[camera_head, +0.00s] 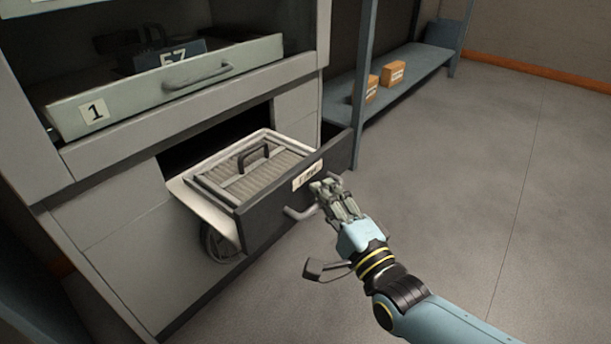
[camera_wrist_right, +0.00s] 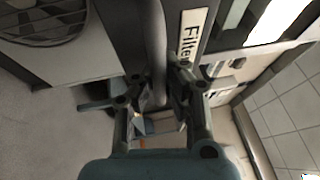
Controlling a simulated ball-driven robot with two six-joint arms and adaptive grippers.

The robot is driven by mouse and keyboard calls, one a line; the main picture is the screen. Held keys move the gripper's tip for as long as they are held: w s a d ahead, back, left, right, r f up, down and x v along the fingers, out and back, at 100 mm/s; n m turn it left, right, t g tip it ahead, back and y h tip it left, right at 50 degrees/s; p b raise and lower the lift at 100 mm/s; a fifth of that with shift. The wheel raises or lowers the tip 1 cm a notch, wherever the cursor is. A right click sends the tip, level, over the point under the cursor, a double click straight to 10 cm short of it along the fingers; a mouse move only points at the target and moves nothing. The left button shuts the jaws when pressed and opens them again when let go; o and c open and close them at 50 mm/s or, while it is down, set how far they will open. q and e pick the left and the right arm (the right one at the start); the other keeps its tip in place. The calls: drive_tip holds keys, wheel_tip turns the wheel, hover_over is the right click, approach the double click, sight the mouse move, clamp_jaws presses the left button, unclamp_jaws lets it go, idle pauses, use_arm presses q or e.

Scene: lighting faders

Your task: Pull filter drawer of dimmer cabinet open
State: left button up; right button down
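The filter drawer (camera_head: 262,220) stands pulled out of the lower opening of the grey dimmer cabinet (camera_head: 120,225). Its dark front carries a white label, which reads "Filter" in the right wrist view (camera_wrist_right: 193,35). A ribbed filter panel (camera_head: 225,176) with a black grip lies in the drawer. A grey bar handle (camera_head: 298,213) sticks out from the front; in the wrist view the handle (camera_wrist_right: 155,45) runs between the fingers. My right gripper (camera_head: 326,187) appears shut on this handle, fingers on both sides. My left gripper is not in view.
An upper drawer (camera_head: 150,108) marked 1 sits above, with its own handle (camera_head: 197,76). A round fan guard (camera_head: 214,243) shows below the filter drawer. A blue shelf (camera_head: 425,62) with orange boxes (camera_head: 392,74) stands behind. The floor (camera_head: 480,170) at right is clear.

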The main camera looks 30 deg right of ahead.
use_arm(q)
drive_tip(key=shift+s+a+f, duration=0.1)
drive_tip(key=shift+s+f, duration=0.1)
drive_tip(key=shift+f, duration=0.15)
use_arm(e)
drive_tip(key=shift+s+d+f, duration=0.2)
drive_tip(key=shift+s, duration=0.6)
drive_tip(key=c, duration=1.6)
unclamp_jaws()
drive_tip(key=shift+w, duration=0.1)
drive_tip(key=s, duration=0.4)
drive_tip(key=s+f, duration=0.1)
drive_tip(key=s, duration=0.3)
drive_tip(key=s+f, duration=0.1)
drive_tip(key=s, duration=0.3)
drive_tip(key=shift+a, duration=0.3)
